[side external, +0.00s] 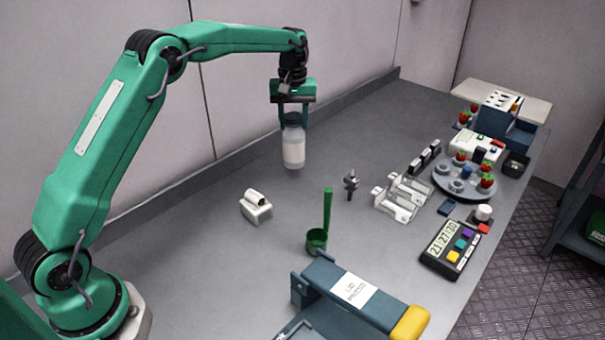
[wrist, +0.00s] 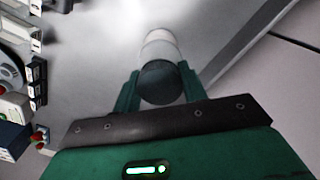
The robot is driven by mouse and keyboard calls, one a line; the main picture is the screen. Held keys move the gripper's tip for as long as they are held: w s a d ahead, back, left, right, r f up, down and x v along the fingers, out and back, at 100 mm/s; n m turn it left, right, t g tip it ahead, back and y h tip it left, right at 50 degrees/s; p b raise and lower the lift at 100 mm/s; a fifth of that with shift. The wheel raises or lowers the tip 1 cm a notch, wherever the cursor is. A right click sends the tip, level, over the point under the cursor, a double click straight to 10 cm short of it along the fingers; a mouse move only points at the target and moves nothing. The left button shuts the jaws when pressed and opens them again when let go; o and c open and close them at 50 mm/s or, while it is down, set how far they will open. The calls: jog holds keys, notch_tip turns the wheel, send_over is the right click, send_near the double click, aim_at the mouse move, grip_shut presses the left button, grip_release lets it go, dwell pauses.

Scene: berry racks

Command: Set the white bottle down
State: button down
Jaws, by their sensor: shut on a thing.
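The white bottle (side external: 293,148) hangs upright below my gripper (side external: 294,113) in the side view, its dark cap between the two green fingers. In the wrist view the bottle (wrist: 160,47) points away from the camera, with its dark cap (wrist: 161,82) nearest and my gripper (wrist: 160,85) shut on it. The bottle's base is close to the grey bench (side external: 375,120); I cannot tell for sure whether it touches.
A white device (side external: 256,207), a green ladle (side external: 318,238) and a small dark stand (side external: 350,185) are in front of the bottle. Clear racks (side external: 403,196), a round berry tray (side external: 464,183) and a timer (side external: 454,248) stand to the right. The bench behind the bottle is clear.

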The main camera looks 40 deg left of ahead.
aim_at(294, 132)
jog(key=shift+f, duration=2.05)
jog(key=c, duration=0.8)
grip_release()
notch_tip(294, 132, up, 12)
jog(key=shift+r, duration=0.15)
